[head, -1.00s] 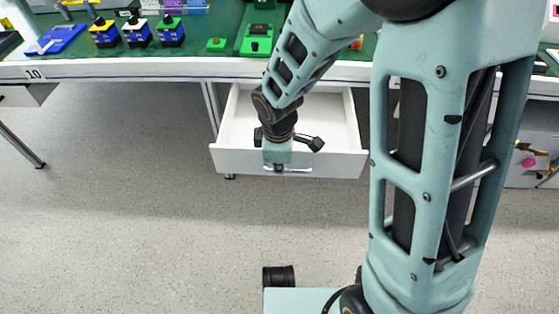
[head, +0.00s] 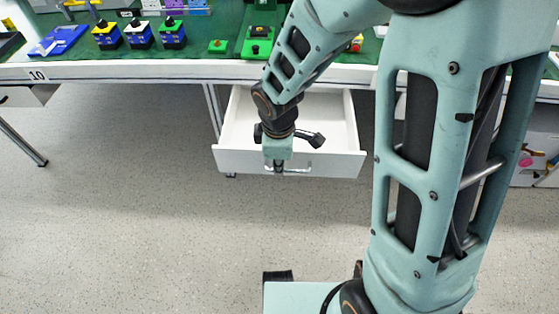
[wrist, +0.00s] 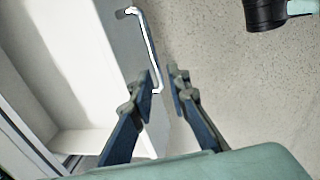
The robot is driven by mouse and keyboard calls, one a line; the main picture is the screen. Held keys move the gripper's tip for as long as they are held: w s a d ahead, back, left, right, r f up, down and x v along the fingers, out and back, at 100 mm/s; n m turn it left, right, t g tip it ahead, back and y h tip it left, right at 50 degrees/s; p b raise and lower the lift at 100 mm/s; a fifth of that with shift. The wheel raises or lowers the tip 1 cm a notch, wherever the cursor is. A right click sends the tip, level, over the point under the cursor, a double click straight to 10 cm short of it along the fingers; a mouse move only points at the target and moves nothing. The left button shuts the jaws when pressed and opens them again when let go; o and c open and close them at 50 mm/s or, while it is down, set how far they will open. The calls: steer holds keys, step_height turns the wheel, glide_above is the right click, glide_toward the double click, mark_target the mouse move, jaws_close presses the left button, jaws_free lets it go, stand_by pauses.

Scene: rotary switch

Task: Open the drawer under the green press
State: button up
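The white drawer (head: 240,162) under the table stands pulled out, with its empty inside partly visible. Above it on the table is a green device with a black top (head: 257,46), apparently the green press. The drawer's metal handle (head: 303,168) is on its front, and it also shows in the wrist view (wrist: 147,42). My gripper (head: 278,170) is at the handle. In the wrist view, my gripper's fingers (wrist: 162,78) are apart with a small gap. The handle's near end lies between them, close to the left finger. Contact with the handle cannot be told.
Another drawer (head: 25,95) is at the far left. The speckled floor (head: 150,220) in front of the open drawer is clear.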

step_height(320, 180, up, 9)
steer(key=s+p, duration=0.1)
steer(key=p, duration=0.6)
steer(key=shift+s, duration=0.4)
steer(key=shift+f, duration=0.1)
step_height(320, 180, up, 7)
steer(key=s, duration=0.1)
steer(key=shift+s+r, duration=0.2)
steer(key=shift+s, duration=0.05)
stand_by(0.4)
